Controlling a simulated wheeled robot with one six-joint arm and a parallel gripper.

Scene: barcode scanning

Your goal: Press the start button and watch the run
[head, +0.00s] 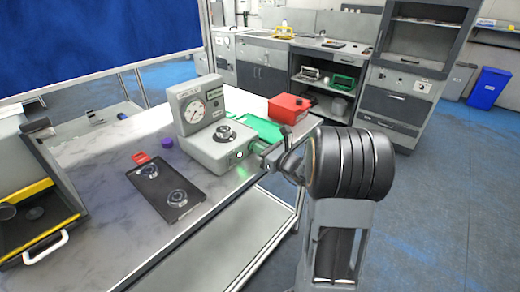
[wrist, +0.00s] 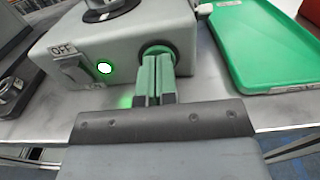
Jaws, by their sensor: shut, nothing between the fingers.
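A grey machine with a dial gauge (head: 203,110) stands on the table. On its front face, a round green-rimmed button (wrist: 158,50) shows behind my gripper (wrist: 157,76); I take it for the start button. My gripper is shut and empty, its green fingertips at the button and hiding most of it. They look to be touching, but I cannot tell how far the button is pushed in. Left of it, a small lamp (wrist: 104,68) glows green, beside a switch below an "OFF" label (wrist: 63,49). A round dark part (head: 224,133) sits on the machine's top.
A green tray (wrist: 265,45) lies right of the machine, with a red box (head: 288,107) behind. A black tray (head: 180,203) with round parts, a red card (head: 141,157) and a purple cap (head: 167,143) lie left. A yellow-edged bin (head: 35,240) stands far left.

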